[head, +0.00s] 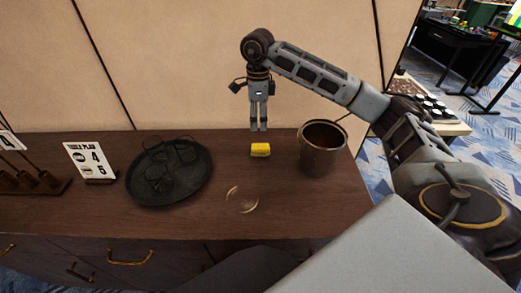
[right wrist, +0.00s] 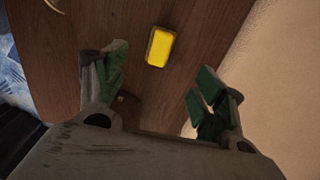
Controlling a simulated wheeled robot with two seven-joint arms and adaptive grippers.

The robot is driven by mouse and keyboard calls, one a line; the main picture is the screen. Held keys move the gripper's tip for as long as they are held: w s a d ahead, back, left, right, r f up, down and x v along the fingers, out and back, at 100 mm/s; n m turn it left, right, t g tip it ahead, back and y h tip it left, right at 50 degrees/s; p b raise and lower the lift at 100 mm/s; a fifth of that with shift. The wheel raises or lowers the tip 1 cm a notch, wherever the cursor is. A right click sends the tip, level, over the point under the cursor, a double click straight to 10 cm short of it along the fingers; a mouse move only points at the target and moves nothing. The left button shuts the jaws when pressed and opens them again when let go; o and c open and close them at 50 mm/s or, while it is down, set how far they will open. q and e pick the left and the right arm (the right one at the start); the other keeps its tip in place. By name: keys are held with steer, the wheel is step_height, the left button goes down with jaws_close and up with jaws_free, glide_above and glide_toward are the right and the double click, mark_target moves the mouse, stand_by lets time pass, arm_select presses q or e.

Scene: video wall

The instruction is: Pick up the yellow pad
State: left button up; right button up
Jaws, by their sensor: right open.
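The yellow pad (head: 260,150) lies on the brown wooden cabinet top, left of a metal bucket. In the right wrist view the yellow pad (right wrist: 161,46) lies flat on the wood, beyond the fingertips and roughly between their lines. My right gripper (head: 259,128) hangs pointing down just above and behind the pad in the head view. Its two green-padded fingers (right wrist: 158,78) are apart, with nothing between them. My left gripper is not in view.
The bucket (head: 321,148) stands close to the right of the pad. A dark round tray (head: 152,198) with glasses-like items and a table plan sign (head: 90,160) are at left. A clear ring-like item (head: 241,199) lies in front. A wall (head: 180,60) rises behind.

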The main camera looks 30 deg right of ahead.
mark_target(260, 146)
steer(key=shift+f, duration=4.35)
steer(key=shift+f, duration=0.1)
steer(key=f, duration=0.4)
steer(key=shift+s+d, duration=0.1)
steer(key=shift+d, duration=0.2)
steer(key=shift+f, duration=0.45)
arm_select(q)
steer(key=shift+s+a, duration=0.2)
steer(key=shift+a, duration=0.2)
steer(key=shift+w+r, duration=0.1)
